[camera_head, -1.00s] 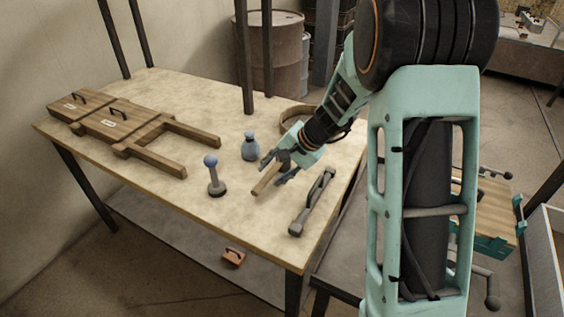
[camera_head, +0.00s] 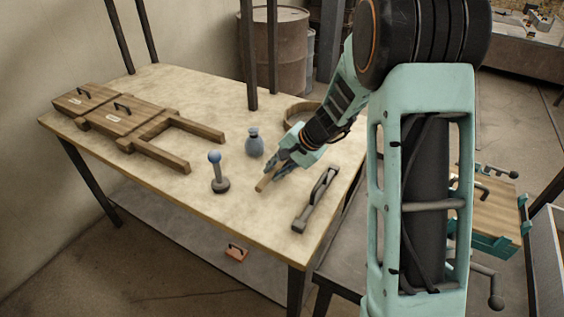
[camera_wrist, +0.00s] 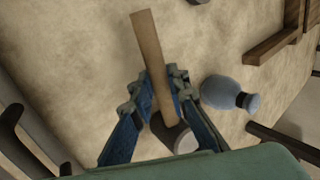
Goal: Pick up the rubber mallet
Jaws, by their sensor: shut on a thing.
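The rubber mallet has a light wooden handle, seen in the head view (camera_head: 265,183) and in the wrist view (camera_wrist: 148,45). Its dark head with a pale face (camera_wrist: 184,141) sits between the finger bases in the wrist view. My gripper, seen in the head view (camera_head: 280,168) and in the wrist view (camera_wrist: 160,90), is shut on the mallet near its head. The handle points out past the fingertips. In the head view the fingers hide the mallet head. I cannot tell whether the mallet touches the table.
A blue-grey vase (camera_head: 254,145) stands close left of my gripper. A blue-knobbed stand (camera_head: 218,178) is farther left. A grey handled tool (camera_head: 316,200) lies near the right table edge. A round wooden rim (camera_head: 300,112) is behind my gripper. Wooden boards (camera_head: 130,115) lie at the left.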

